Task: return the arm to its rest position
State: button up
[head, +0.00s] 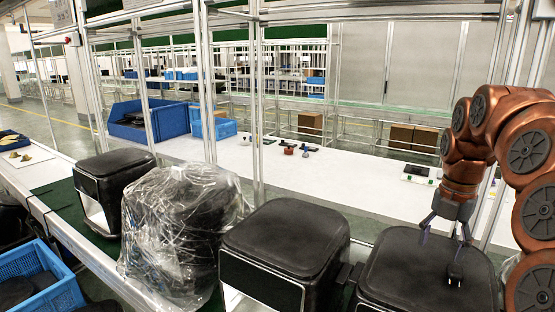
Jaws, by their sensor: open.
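My gripper (450,240) hangs from the copper-coloured arm at the right of the head view, pointing down. Its fingers are spread apart with nothing between them. It is over the top of the rightmost black fryer (395,265); I cannot tell whether the fingertips touch the lid. Another black fryer (285,240) stands just left of it, apart from my gripper. A third black fryer (115,175) is further left.
A clear plastic bag around a dark object (180,225) stands between the fryers on the conveyor. A blue crate (40,280) is at lower left. Metal posts (257,110) rise behind the conveyor. A white table (345,180) beyond holds small tools and blue bins (150,120).

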jog(key=s+a+m, duration=0.1)
jog(key=a+m, duration=0.1)
jog(key=a, duration=0.1)
jog(key=s+a+f+m, duration=0.1)
jog(key=s+a+m, duration=0.1)
jog(key=a, duration=0.1)
jog(key=s+a+f+m, duration=0.1)
jog(key=s+a+m, duration=0.1)
jog(key=a, duration=0.1)
jog(key=shift+a, duration=0.35)
jog(key=s+a+f+m, duration=0.3)
jog(key=s+f+m, duration=0.1)
jog(key=s+m, duration=0.2)
jog(key=s+a+f+m+g, duration=0.1)
jog(key=s+a+f+m, duration=0.3)
jog(key=s+m, duration=0.3)
jog(key=s+a+f+m, duration=0.3)
jog(key=s+m, duration=0.3)
jog(key=s, duration=0.3)
jog(key=shift+a+f+g, duration=0.3)
jog(key=shift+f+g, duration=0.1)
jog(key=shift+f, duration=0.1)
